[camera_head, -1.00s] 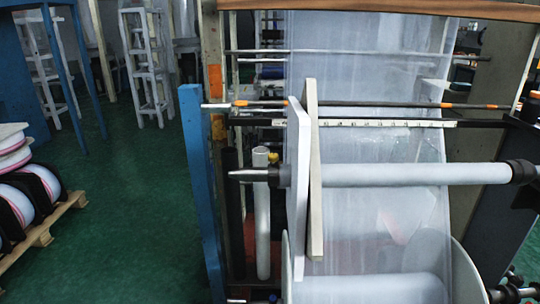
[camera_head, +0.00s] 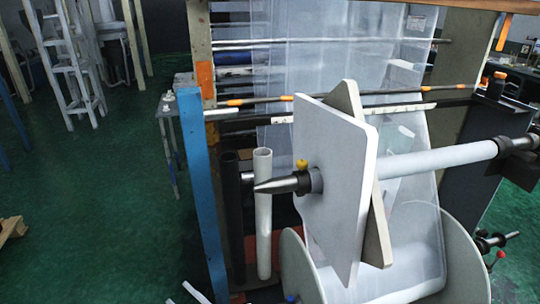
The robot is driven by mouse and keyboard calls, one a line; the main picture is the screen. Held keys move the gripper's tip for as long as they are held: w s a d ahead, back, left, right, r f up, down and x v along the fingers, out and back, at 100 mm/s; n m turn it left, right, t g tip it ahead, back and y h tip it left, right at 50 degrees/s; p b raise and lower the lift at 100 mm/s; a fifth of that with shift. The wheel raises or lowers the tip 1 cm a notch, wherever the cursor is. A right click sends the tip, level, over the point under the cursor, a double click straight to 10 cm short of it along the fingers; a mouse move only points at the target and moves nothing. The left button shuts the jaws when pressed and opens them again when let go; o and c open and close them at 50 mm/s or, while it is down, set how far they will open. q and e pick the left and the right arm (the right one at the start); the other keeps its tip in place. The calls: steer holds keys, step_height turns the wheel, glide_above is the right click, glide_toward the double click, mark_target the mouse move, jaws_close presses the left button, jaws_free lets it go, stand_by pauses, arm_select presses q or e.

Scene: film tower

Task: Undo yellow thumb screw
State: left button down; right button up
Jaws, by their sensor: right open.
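The yellow thumb screw (camera_head: 301,165) stands upright on top of a dark collar (camera_head: 316,180). The collar is right by the face of a white square plate (camera_head: 335,180). A beige plate (camera_head: 378,232) stands at an angle just behind the white one. A white roll (camera_head: 440,165) runs along the shaft to the right. I cannot make out either of my grippers near the screw or elsewhere in the view.
A blue post (camera_head: 203,190) stands left of the shaft tip, with a black tube (camera_head: 230,210) and a white tube (camera_head: 263,210) beside it. A large round flange (camera_head: 300,270) lies below the plates. Green floor (camera_head: 90,200) is free at left.

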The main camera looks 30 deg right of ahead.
steer(key=w+a+f+m+g+h+p, duration=0.1)
steer(key=w+a+f+g+h+p, duration=0.15)
steer(key=w, duration=0.25)
steer(key=w+a+f+g+h+p, duration=0.1)
steer(key=w+a+h+p, duration=0.15)
steer(key=w+h, duration=0.2)
steer(key=w+d+r+m+h+p, duration=0.3)
steer(key=w+d+m+h, duration=0.1)
steer(key=w+d+h, duration=0.35)
steer(key=s+d+r+m+g+h+p, duration=0.35)
steer(key=d+r+m+h, duration=0.55)
steer(key=r+h, duration=0.3)
steer(key=m+g+h+p, duration=0.5)
steer(key=m+g+p, duration=0.2)
steer(key=m+p, duration=0.3)
glide_toward(299, 166)
steer(key=shift+m, duration=0.4)
steer(key=x, duration=1)
steer(key=shift+w+d+b, duration=0.1)
steer(key=shift+d+b, duration=0.25)
steer(key=shift+b, duration=0.05)
steer(key=shift+w+d+f, duration=0.1)
steer(key=shift+w+d, duration=0.05)
steer(key=shift+d, duration=0.1)
